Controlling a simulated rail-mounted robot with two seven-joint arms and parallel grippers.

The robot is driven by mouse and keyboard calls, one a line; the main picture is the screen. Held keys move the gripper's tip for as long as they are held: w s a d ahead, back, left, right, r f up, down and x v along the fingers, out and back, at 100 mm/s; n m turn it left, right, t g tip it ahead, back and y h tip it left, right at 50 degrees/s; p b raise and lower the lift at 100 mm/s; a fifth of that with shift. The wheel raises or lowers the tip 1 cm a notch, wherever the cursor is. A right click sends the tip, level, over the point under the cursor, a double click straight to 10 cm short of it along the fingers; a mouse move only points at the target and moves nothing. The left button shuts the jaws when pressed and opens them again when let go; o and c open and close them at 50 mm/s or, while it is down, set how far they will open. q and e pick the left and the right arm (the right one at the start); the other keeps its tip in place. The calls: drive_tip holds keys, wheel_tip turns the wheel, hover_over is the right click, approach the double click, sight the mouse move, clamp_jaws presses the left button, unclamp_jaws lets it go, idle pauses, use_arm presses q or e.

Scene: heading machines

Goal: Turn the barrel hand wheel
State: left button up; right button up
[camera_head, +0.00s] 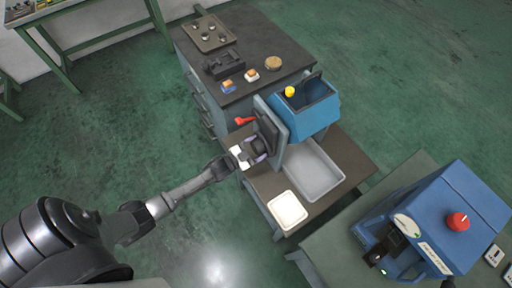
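A blue machine (318,118) stands on the bench with a grey upright plate (275,118) on its left side. A dark, round part that looks like the barrel hand wheel (268,131) sits at the left face of this plate, partly hidden. A red handle (243,121) sticks out just above it to the left. My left arm reaches in from the lower left, and my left gripper (251,153) is at the lower left side of the dark wheel, touching it or very close. Its fingers blend with the dark parts, so their opening is unclear. My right gripper is not seen.
A grey tray (331,176) and a cream-coloured pad (288,209) are below the machine. A dark cabinet top (262,43) behind holds small parts and a tray (207,47). Another blue machine with a red button (457,221) stands at lower right. Green floor is clear at left.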

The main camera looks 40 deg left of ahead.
use_arm(q)
drive_tip(key=shift+o, duration=1.2)
drive_tip(key=shift+s, duration=0.1)
drive_tip(key=v, duration=1.3)
drive_tip(key=shift+s+b, duration=0.3)
drive_tip(key=shift+b, duration=0.05)
